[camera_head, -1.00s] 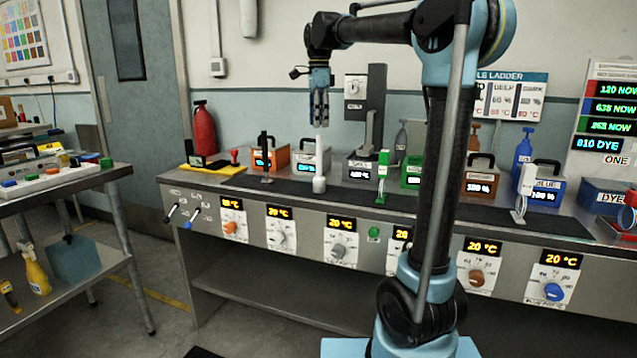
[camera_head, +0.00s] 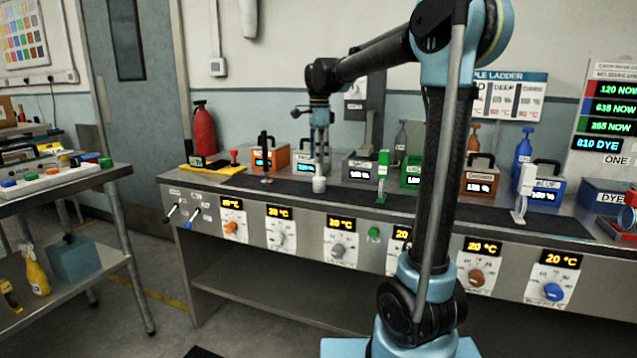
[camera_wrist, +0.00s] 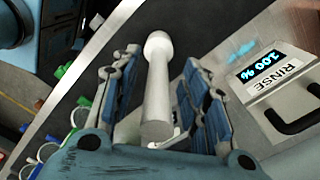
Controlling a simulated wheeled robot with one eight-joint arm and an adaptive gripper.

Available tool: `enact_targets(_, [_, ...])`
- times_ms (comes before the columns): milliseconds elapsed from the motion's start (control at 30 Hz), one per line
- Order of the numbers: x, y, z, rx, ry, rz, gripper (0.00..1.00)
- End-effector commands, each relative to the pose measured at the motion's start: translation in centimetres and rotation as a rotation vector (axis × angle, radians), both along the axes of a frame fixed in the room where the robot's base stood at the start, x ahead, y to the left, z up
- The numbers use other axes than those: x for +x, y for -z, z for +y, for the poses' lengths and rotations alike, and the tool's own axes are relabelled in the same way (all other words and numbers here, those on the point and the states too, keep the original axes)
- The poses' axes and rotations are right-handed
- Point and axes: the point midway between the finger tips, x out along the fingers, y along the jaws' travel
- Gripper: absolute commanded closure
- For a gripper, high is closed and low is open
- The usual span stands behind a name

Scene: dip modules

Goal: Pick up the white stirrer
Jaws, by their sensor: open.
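The white stirrer (camera_head: 319,185) stands upright on the dark strip of the bench in the head view, in front of the rinse box. Its upper part is hidden by my gripper (camera_head: 319,150), which points straight down over it. In the wrist view the white stirrer (camera_wrist: 157,92) shows as a pale shaft with a rounded knob at its far end. It lies between the two blue-padded fingers of my gripper (camera_wrist: 158,85). The fingers are open, with a visible gap on both sides of the shaft.
The rinse box (camera_wrist: 283,88) is close to the right finger. On the bench, a black-handled tool (camera_head: 265,155) stands to the left, a green-handled one (camera_head: 383,172) to the right, and another white-handled one (camera_head: 526,183) farther right. A grey stand (camera_head: 370,135) rises behind.

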Motion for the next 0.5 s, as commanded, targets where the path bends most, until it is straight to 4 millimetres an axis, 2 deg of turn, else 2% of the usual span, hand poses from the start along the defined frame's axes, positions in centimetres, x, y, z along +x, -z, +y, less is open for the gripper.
enact_targets(267, [0.00,0.33,0.01,0.000,0.000,0.000,0.59])
enact_targets(433, [0.00,0.32,0.01,0.000,0.000,0.000,0.95])
enact_targets(467, [0.00,0.32,0.01,0.000,0.000,0.000,1.00])
enact_targets(500, [0.00,0.32,0.01,0.000,0.000,0.000,1.00])
